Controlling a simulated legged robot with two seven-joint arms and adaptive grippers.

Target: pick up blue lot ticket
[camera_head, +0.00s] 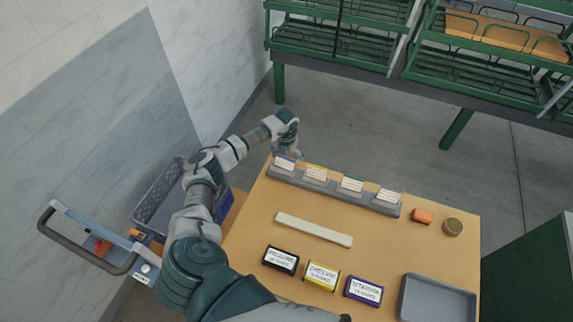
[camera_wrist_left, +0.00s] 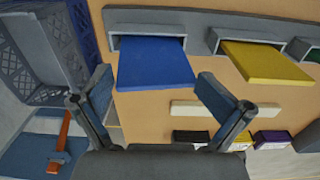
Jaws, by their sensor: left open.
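The blue lot ticket (camera_wrist_left: 155,62) sticks out of the leftmost slot of the grey ticket rack (camera_wrist_left: 202,24) in the left wrist view. In the head view the ticket (camera_head: 284,163) stands at the rack's left end, a pale card with a blue edge, close to my gripper. My left gripper (camera_head: 290,150) is above and beside that end of the rack. In the left wrist view its two fingers (camera_wrist_left: 156,84) are spread wide and empty, one toward each side of the blue ticket. My right gripper does not show.
A yellow ticket (camera_wrist_left: 265,62) sits beside the blue one, with more tickets farther right. A cream bar (camera_head: 313,229) lies on the wooden table, with black, yellow and purple labelled boxes in front. A grey tray (camera_head: 404,300) is at lower right. A crate (camera_head: 158,205) stands left.

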